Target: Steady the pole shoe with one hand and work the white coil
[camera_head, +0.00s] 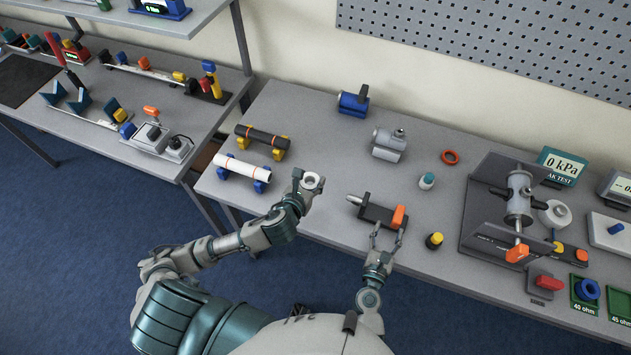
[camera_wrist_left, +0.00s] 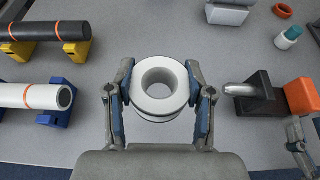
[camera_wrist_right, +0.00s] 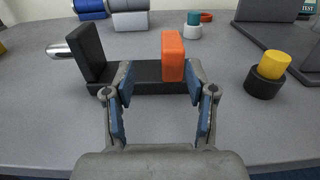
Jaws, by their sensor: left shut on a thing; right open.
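The white coil (camera_wrist_left: 158,82), a ring with a round hole, is held between the fingers of my left gripper (camera_wrist_left: 156,92). It also shows in the head view (camera_head: 311,181), above the table's front part. The pole shoe (camera_head: 355,199) is a rounded metal peg on a black base (camera_head: 377,214) with an orange block (camera_head: 399,217) at its right end. The peg (camera_wrist_left: 243,89) points left toward the coil and is apart from it. My right gripper (camera_wrist_right: 158,75) is open at the near side of the base, its fingertips close to the black bar and the orange block.
A yellow-topped black cylinder (camera_head: 434,241) stands right of my right gripper. A white pipe (camera_head: 240,168) and a black pipe (camera_head: 262,137) lie on supports to the left. A teal-topped bottle (camera_head: 427,181) and an orange ring (camera_head: 450,157) are behind the base.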

